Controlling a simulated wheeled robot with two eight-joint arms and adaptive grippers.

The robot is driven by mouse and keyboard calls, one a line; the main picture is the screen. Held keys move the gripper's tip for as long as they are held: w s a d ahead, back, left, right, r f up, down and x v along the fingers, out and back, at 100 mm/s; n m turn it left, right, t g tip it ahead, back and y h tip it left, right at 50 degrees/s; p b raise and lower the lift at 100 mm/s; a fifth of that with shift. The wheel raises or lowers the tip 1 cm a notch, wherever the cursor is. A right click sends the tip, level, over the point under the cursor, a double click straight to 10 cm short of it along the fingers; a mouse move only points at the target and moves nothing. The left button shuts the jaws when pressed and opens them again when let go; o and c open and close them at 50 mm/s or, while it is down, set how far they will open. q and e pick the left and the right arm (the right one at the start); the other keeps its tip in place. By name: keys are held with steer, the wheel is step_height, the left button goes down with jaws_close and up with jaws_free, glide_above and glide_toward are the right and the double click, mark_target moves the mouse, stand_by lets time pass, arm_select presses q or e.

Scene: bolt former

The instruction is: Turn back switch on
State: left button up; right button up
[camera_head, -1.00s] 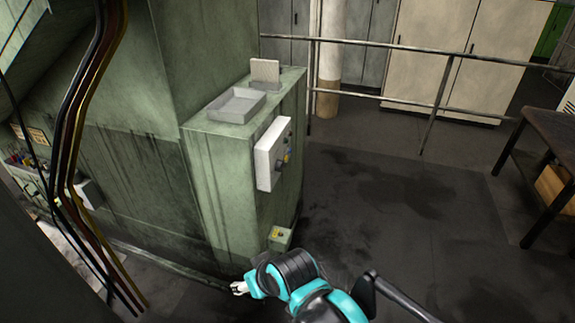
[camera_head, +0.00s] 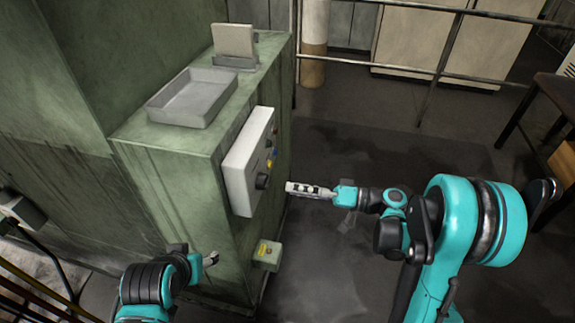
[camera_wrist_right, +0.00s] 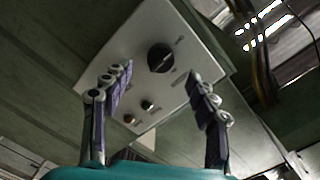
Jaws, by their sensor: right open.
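The switch is a black rotary knob (camera_wrist_right: 160,57) on a white control panel, and it also shows in the head view (camera_head: 262,181). The panel (camera_head: 244,165) is on the side of a green cabinet. My right gripper (camera_head: 290,187) is just right of the panel, pointing at it. In the right wrist view its two fingers (camera_wrist_right: 160,85) are spread apart with nothing between them, and the knob lies ahead, beyond the fingertips. My left gripper (camera_head: 211,259) is low in front of the cabinet, away from the switch; its jaws are too small to read.
Smaller buttons (camera_wrist_right: 147,105) sit on the panel near the knob. A grey tray (camera_head: 192,98) sits on top. Floor to the right is open, up to a railing (camera_head: 440,75) and table.

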steer(key=w+a+n+p, duration=0.1)
steer(key=w+a+n, duration=0.1)
steer(key=a+n, duration=0.5)
steer(key=n, duration=0.4)
steer(key=shift+w+a+r, duration=0.15)
steer(key=shift+w+a, duration=0.05)
steer(key=shift+w, duration=0.15)
